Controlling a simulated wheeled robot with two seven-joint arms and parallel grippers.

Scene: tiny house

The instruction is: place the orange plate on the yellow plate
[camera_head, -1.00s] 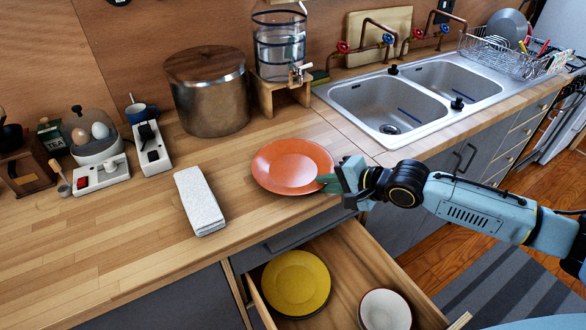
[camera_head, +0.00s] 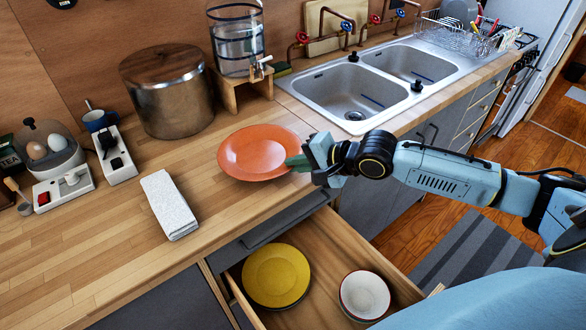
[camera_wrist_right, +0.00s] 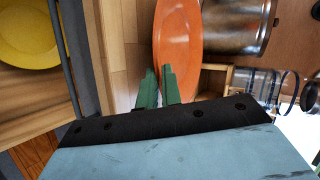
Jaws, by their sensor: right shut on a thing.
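The orange plate (camera_head: 258,152) is at the right part of the wooden counter, near its front edge. My right gripper (camera_head: 297,163) is shut on the plate's right rim. In the right wrist view the green fingertips (camera_wrist_right: 159,88) are at the edge of the orange plate (camera_wrist_right: 178,45), which looks tilted. I cannot tell how far it is off the counter. The yellow plate (camera_head: 276,275) lies in the open drawer below the counter, on top of a darker plate. It also shows at the left of the right wrist view (camera_wrist_right: 28,32). My left gripper is not in view.
A white bowl (camera_head: 365,295) stands in the drawer (camera_head: 322,262), right of the yellow plate. A folded white cloth (camera_head: 168,204) lies left of the orange plate. A metal pot (camera_head: 167,90) and a water dispenser (camera_head: 238,45) stand behind. The sink (camera_head: 350,92) is at the right.

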